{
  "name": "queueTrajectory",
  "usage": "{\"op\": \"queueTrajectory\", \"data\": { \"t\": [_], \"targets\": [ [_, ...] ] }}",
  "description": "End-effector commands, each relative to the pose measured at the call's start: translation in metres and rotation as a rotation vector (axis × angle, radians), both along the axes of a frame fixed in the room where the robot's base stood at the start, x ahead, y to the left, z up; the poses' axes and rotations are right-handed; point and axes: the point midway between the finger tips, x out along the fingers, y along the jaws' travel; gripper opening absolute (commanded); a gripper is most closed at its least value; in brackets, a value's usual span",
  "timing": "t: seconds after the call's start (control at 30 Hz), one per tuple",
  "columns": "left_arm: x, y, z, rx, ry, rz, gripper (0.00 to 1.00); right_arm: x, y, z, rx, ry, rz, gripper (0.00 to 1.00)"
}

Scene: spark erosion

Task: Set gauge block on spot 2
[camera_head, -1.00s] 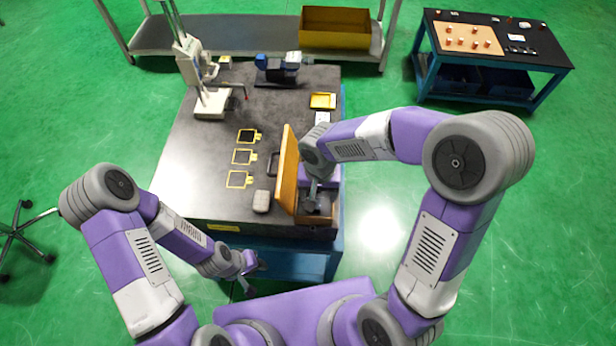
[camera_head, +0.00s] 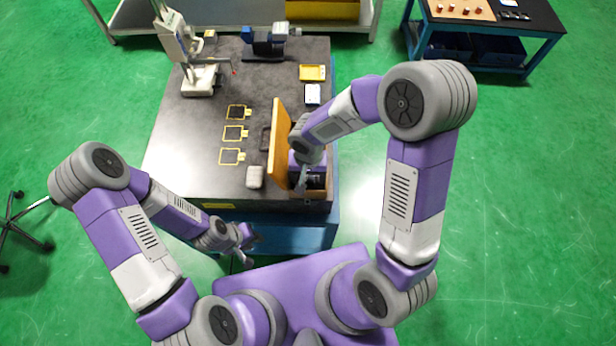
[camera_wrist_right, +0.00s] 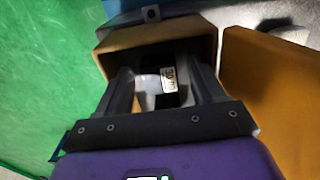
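A wooden box with its orange-brown lid (camera_head: 279,145) standing open is at the near right corner of the bench. My right gripper (camera_wrist_right: 165,85) points down into the box (camera_wrist_right: 150,40), its two fingers apart. Between them the right wrist view shows a small pale label with dark print (camera_wrist_right: 169,79) and a light shiny patch; I cannot tell if this is the gauge block, or if the fingers touch it. Three yellow-framed spots lie in a row left of the lid; the middle one (camera_head: 235,133) looks empty, their numbers unreadable. My left gripper (camera_head: 249,244) hangs before the bench, apparently open and empty.
A grey rounded object (camera_head: 255,177) lies left of the lid, with a dark item (camera_head: 265,139) beside it. A yellow tray (camera_head: 312,73) and a white-blue item (camera_head: 312,94) lie behind the box. A white stand (camera_head: 199,80) is at the back left. The bench's left part is clear.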

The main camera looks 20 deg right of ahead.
Motion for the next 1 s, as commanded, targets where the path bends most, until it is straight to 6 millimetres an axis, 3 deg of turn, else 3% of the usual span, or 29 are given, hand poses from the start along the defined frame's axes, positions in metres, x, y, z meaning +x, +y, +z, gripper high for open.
{"op": "queueTrajectory", "data": {
  "t": [0.07, 0.43, 0.77, 1.0],
  "targets": [
    [0.000, 0.000, 0.000, 0.000, 0.000, 0.000, 0.34, 0.000, 0.000, 0.000, 0.000, 0.000, 0.000, 0.57],
    [0.000, 0.000, 0.000, 0.000, 0.000, 0.000, 0.34, 0.000, 0.000, 0.000, -0.001, 0.001, 0.000, 0.01],
    [0.000, 0.000, 0.001, 0.000, 0.000, 0.000, 0.34, 0.000, 0.000, 0.005, 0.000, 0.000, -0.001, 0.00],
    [0.000, 0.000, 0.006, 0.000, 0.000, 0.000, 0.34, 0.001, 0.001, 0.050, 0.002, -0.007, 0.000, 0.00]
  ]
}}
